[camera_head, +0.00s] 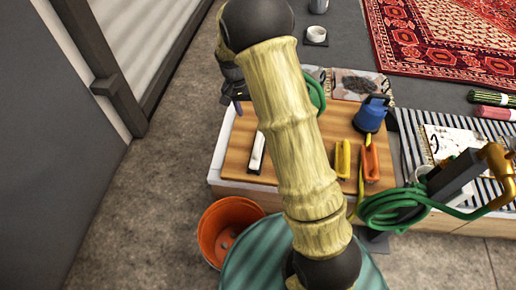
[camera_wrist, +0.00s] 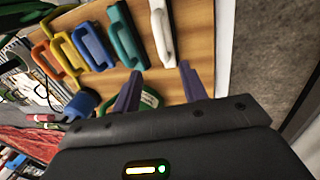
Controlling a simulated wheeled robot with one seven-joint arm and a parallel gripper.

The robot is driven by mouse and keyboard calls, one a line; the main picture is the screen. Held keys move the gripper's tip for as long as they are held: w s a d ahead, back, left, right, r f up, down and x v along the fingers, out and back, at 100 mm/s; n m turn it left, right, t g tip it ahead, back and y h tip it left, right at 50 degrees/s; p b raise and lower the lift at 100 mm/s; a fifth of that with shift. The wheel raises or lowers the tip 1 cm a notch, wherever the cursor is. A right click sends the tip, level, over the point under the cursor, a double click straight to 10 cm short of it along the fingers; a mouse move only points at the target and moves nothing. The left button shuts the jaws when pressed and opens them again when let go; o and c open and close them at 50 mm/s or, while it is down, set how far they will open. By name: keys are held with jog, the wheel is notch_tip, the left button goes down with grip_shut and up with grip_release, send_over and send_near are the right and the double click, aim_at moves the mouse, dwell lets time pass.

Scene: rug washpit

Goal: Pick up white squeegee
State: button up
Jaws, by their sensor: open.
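The white squeegee (camera_head: 257,152) lies near the left end of the wooden board in the head view. In the wrist view the white squeegee (camera_wrist: 162,36) is at the top middle, just beyond the fingertips. My gripper (camera_wrist: 160,70) is open and empty, its two purple fingers apart with the squeegee's near end roughly in line with the gap between them. No contact shows. In the head view my arm covers the middle of the board, and only a little of the dark gripper shows at the board's far left corner.
Beside the white squeegee lie a teal handle (camera_wrist: 127,36), a blue handle (camera_wrist: 93,46), a yellow handle (camera_head: 343,158) and an orange handle (camera_head: 371,162). A blue jug-like item (camera_head: 371,113) and a green hose (camera_head: 395,208) are to the right. An orange bucket (camera_head: 228,226) stands below the board.

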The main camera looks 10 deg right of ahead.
aim_at(257, 139)
jog(key=f+b, duration=0.1)
jog(key=f, duration=0.2)
jog(key=d+f+b, duration=0.1)
jog(key=f+b, duration=0.1)
jog(key=f, duration=0.2)
jog(key=s+d+f+b, duration=0.1)
jog(key=f+b, duration=0.1)
jog(key=f, duration=0.2)
jog(key=f+b, duration=0.2)
jog(key=f, duration=0.1)
jog(key=f+b, duration=0.2)
jog(key=shift+s+d+f, duration=0.2)
jog(key=shift+d, duration=0.2)
jog(key=shift+r, duration=0.1)
grip_shut()
